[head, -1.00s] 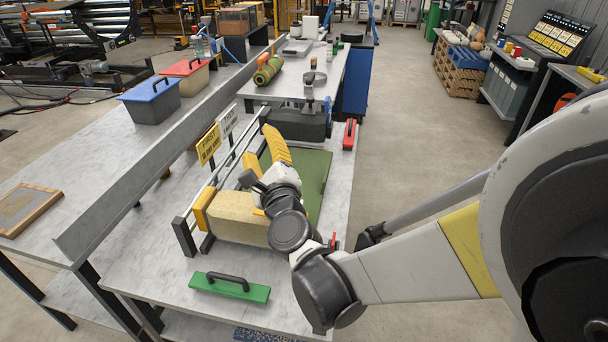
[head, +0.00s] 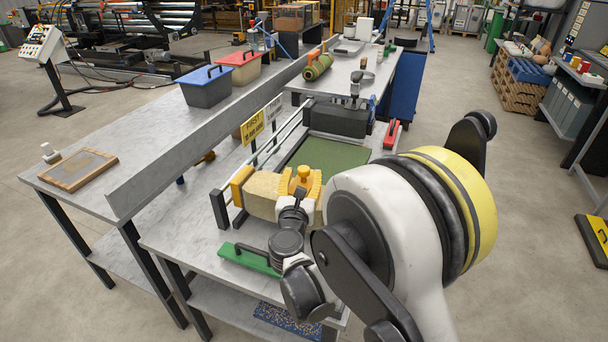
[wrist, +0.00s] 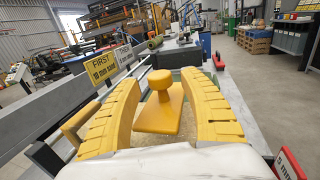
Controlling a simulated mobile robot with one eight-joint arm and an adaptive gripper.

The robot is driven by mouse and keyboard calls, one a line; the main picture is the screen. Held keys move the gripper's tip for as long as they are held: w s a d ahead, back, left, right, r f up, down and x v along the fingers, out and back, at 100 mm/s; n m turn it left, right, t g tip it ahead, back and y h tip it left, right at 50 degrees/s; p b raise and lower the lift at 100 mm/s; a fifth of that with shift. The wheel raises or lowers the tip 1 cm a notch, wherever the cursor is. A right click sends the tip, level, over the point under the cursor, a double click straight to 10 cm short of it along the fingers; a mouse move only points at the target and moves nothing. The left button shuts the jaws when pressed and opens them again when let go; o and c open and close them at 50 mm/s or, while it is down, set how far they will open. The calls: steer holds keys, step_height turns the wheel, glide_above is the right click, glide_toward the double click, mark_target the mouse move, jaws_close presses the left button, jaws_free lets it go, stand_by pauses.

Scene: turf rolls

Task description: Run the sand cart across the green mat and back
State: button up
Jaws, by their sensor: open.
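The sand cart (head: 264,192) is a tan, sand-filled box with a yellow end, at the near end of its rails in the head view. A yellow knob on a yellow plate stands on top of it; the knob (wrist: 160,80) is clear in the wrist view. The green mat (head: 334,154) lies flat just beyond the cart, partly hidden by my arm. My gripper (head: 301,184) is over the cart. In the wrist view its yellow fingers are open, one on each side of the knob, with gaps showing. Contact is not visible.
A black box (head: 338,121) stands at the mat's far end. A green block with a black handle (head: 246,259) lies on the bench in front of the cart. A red-handled tool (head: 391,135) lies right of the mat. Yellow and white signs (head: 252,128) stand left of the rails.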

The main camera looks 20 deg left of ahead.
steer(key=shift+w+a, duration=0.15)
steer(key=shift+w, duration=0.9)
steer(key=shift+c, duration=0.5)
jaws_close()
